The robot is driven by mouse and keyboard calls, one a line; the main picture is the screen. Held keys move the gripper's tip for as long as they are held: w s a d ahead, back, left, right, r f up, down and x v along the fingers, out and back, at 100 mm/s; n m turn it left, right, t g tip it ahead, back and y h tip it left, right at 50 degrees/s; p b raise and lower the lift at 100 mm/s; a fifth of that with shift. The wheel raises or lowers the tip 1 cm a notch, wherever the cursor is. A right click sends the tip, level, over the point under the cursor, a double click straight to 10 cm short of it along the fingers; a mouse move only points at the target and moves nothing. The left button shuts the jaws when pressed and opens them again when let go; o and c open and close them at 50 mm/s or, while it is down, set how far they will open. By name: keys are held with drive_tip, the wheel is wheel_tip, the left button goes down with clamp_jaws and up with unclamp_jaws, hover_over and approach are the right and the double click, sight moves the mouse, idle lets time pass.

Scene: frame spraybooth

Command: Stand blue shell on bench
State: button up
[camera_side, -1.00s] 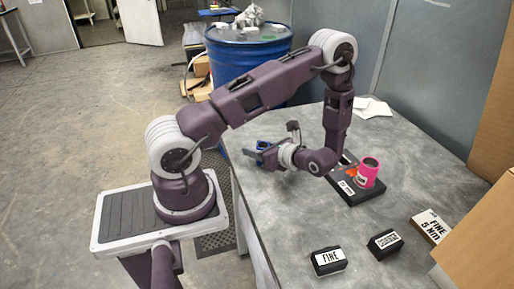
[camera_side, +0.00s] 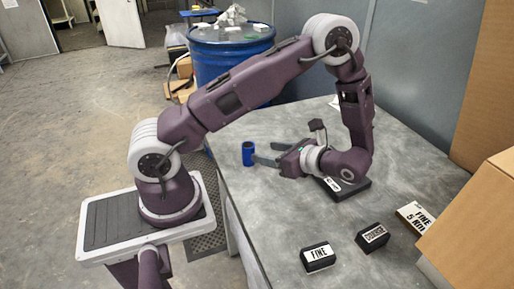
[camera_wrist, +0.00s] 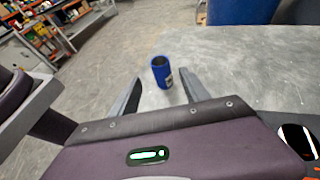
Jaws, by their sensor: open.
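The blue shell (camera_side: 248,153) stands upright on the grey bench (camera_side: 290,215), close to its left edge. In the wrist view the blue shell (camera_wrist: 161,73) shows its dark open top and a pale label patch on its side. My gripper (camera_side: 266,152) is open and low over the bench, just right of the shell in the side view. In the wrist view its two fingers point towards the shell, one on each side of it, with a gap visible. Nothing is held.
A black holder (camera_side: 345,192) lies partly under my wrist. Two black blocks labelled FINE (camera_side: 318,257) and COARSE (camera_side: 372,237) sit at the front, with a cardboard box (camera_side: 480,225) at right. A blue drum (camera_side: 225,62) stands behind. The bench middle is clear.

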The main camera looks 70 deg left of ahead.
drive_tip(key=s+d+r+n+t+h, duration=0.5)
drive_tip(key=d+r+n+h, duration=0.1)
drive_tip(key=r, duration=0.4)
drive_tip(key=s+d+r+n+t+h, duration=0.5)
drive_tip(key=s+d+r+n+h, duration=0.1)
drive_tip(key=d+r+n, duration=0.1)
wheel_tip(320, 180, up, 3)
drive_tip(key=shift+s+d+f+t, duration=0.1)
drive_tip(key=shift+s+d+t, duration=0.1)
drive_tip(key=shift+d+t, duration=0.25)
